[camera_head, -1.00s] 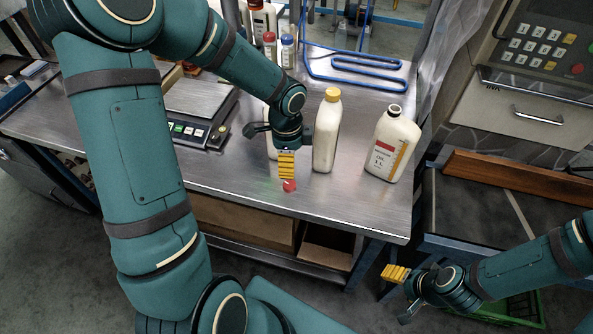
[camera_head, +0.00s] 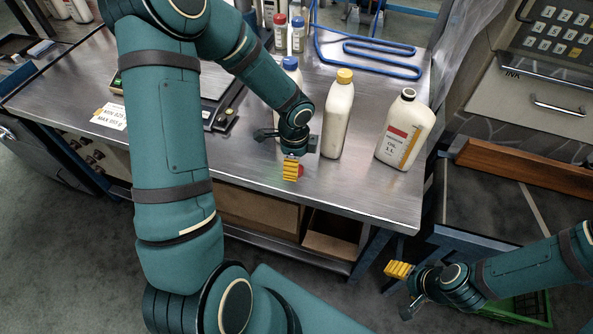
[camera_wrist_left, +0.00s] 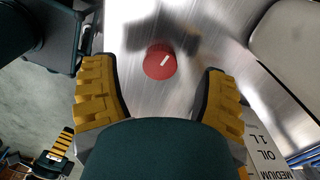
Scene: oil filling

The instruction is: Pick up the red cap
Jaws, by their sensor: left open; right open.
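The red cap (camera_head: 301,171) lies on the metal table near its front edge. In the head view it is partly hidden behind the yellow finger of my left gripper (camera_head: 291,170). In the left wrist view the red cap (camera_wrist_left: 160,62) is round with a white mark on top. It shows between and beyond the two yellow fingers of my left gripper (camera_wrist_left: 158,98), which are spread apart and do not touch it. My right gripper (camera_head: 403,290) is open and empty, off the table at the lower right.
A yellow-capped bottle (camera_head: 338,115) and a blue-capped bottle (camera_head: 290,66) stand close to my left gripper. An uncapped oil jug (camera_head: 404,132) stands to the right. A scale (camera_head: 205,112) is at the left. A blue rack (camera_head: 370,58) lies at the back.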

